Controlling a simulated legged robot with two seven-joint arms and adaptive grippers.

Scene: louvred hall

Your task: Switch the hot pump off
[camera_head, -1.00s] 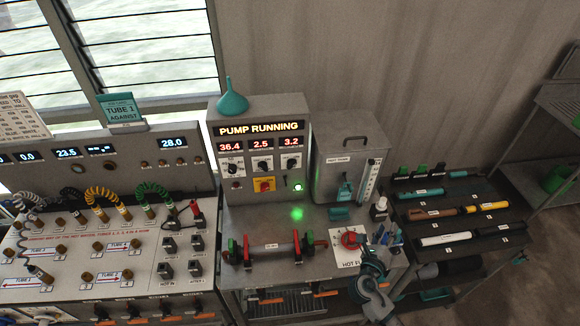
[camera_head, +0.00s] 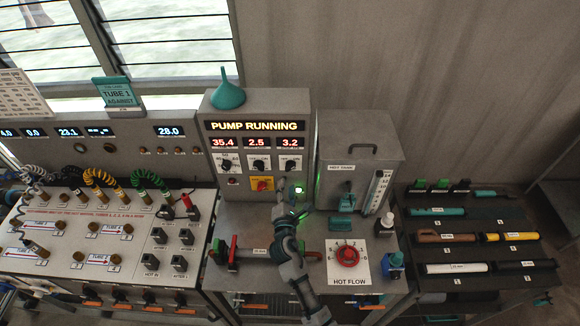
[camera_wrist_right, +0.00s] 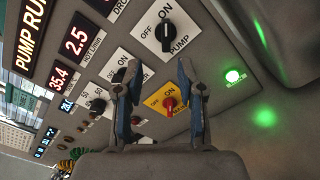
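The grey pump panel (camera_head: 214,112) reads PUMP RUNNING, with 35.4, 2.5 and 3.2 below. A black knob (camera_head: 290,164) is at the right of its row; in the right wrist view this knob (camera_wrist_right: 166,36) sits on a white plate marked OFF, ON and PUMP. A red switch (camera_wrist_right: 169,103) sits on a yellow OFF/ON plate below the knobs. A lit green lamp (camera_wrist_right: 233,76) is beside it. My right gripper (camera_wrist_right: 158,66) is open and empty, close before the panel, with the red switch showing between its fingers. No contact is clear. My left gripper is not seen.
The hot tank (camera_head: 336,150) stands right of the panel. The red hot flow dial (camera_head: 347,255) is on the bench in front. A clamped tube section (camera_head: 262,252) lies partly behind my right arm. A teal funnel (camera_head: 228,92) tops the panel.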

